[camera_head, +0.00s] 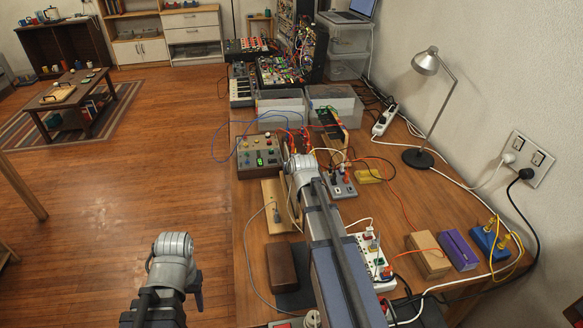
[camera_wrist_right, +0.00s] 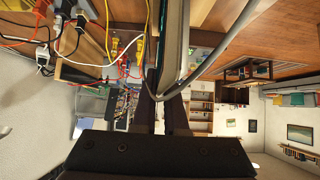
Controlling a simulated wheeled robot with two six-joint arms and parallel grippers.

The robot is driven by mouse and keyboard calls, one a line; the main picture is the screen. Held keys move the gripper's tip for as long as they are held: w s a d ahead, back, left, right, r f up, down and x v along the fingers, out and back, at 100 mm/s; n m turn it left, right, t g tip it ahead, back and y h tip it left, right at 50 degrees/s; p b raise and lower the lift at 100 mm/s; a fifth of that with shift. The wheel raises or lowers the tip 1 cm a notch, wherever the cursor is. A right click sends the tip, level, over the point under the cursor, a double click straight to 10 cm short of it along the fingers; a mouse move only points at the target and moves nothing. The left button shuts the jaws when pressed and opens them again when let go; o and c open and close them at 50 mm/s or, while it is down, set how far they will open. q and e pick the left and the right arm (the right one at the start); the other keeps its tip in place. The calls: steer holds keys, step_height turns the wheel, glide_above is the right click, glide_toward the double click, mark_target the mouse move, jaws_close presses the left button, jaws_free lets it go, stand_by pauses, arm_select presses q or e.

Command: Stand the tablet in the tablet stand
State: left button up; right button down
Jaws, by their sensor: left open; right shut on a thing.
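My right gripper (camera_wrist_right: 161,105) is shut on a flat dark slab with a pale edge, seen almost edge-on in the right wrist view; it looks like the tablet (camera_wrist_right: 174,45). In the head view my right arm reaches over the bench and hides its own fingers and most of what they hold. A light wooden piece (camera_head: 271,208) lies left of my right wrist; I cannot tell whether it is the tablet stand. My left gripper (camera_head: 192,277) is open and empty, left of the bench and over the floor.
A brown block (camera_head: 281,265) lies near the bench's front left edge. A control box (camera_head: 259,157), clear bins (camera_head: 281,108), a white power strip (camera_head: 372,262) and a lamp (camera_head: 427,62) crowd the bench. Loose cables cross it.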

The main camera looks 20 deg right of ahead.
steer(key=shift+f+b, duration=1.05)
steer(key=shift+f, duration=0.05)
steer(key=c, duration=0.9)
jaws_free()
steer(key=shift+s, duration=0.1)
steer(key=p+v, duration=0.4)
steer(key=v, duration=0.2)
steer(key=shift+s+a+r, duration=0.1)
steer(key=shift+s+r, duration=0.15)
steer(key=shift+r, duration=0.1)
steer(key=shift+s+a+r+p, duration=0.1)
steer(key=shift+s+r+p, duration=0.15)
steer(key=shift+s+p, duration=0.25)
steer(key=shift+w, duration=0.15)
steer(key=shift+f, duration=0.1)
